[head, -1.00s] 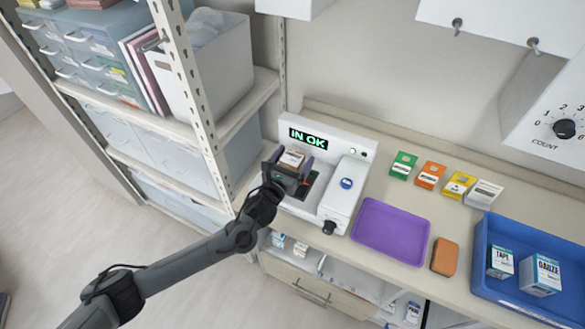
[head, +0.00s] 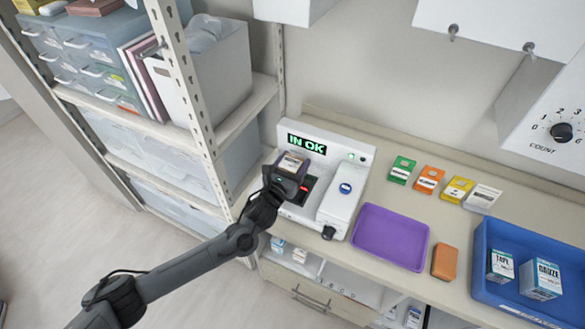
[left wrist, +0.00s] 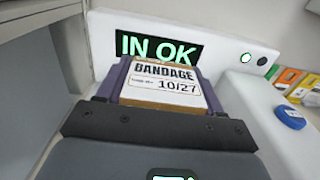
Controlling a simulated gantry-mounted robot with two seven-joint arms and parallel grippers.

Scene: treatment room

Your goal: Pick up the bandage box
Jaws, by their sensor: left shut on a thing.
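The bandage box (left wrist: 163,88) has a white label reading "BANDAGE" and "10/27" and brown edges. In the left wrist view it sits between the purple fingers of my left gripper (left wrist: 160,95), which is shut on it. In the head view the bandage box (head: 291,163) and my left gripper (head: 290,170) are over the left part of the white scanner machine (head: 345,200). The machine's display reads "IN OK". I cannot tell how far the box is above the machine's bed. My right gripper is not in view.
Right of the machine lie a purple tray (head: 391,236), an orange-brown block (head: 445,262) and a blue bin (head: 515,308) holding tape and gauze boxes. Several coloured boxes (head: 428,180) line the back of the counter. A metal shelf post (head: 185,85) stands close on the left.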

